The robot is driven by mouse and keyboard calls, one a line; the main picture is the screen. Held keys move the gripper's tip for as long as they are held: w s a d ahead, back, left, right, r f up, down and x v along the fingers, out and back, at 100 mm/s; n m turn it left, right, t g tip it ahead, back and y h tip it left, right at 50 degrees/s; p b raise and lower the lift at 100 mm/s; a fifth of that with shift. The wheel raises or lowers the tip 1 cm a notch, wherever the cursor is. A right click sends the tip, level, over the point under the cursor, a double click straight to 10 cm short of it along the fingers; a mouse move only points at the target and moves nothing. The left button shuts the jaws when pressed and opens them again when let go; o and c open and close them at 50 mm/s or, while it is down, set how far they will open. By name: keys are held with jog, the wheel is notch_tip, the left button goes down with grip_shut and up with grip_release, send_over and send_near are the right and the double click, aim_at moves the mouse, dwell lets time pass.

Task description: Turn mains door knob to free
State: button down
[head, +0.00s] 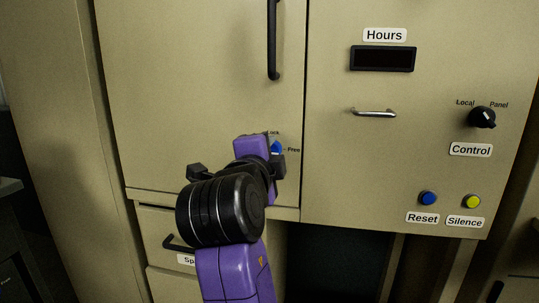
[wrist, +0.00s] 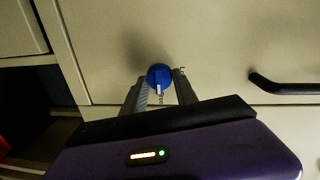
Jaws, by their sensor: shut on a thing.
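The mains door knob (head: 276,147) is a small blue dial low on the large beige cabinet door, partly hidden behind my gripper in the head view. "Lock" is printed above it and "Free" (head: 293,150) to its right. In the wrist view the knob (wrist: 158,74) sits between the two grey fingers of my gripper (wrist: 161,84), which is shut on it. Its white pointer (wrist: 159,90) points down in that view, towards small lettering on the side where the head view shows "Free".
A black door handle (head: 272,40) is above the knob. The right panel holds an Hours display (head: 383,58), a metal handle (head: 374,113), a Control knob (head: 482,117), and blue Reset (head: 428,198) and yellow Silence (head: 472,201) buttons. A drawer handle (head: 178,244) is below left.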

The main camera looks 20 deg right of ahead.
jog(key=shift+d, duration=0.1)
jog(key=c, duration=1)
grip_release()
jog(key=shift+o, duration=0.2)
jog(key=p+v, duration=0.1)
jog(key=v, duration=0.7)
jog(key=shift+w, duration=0.1)
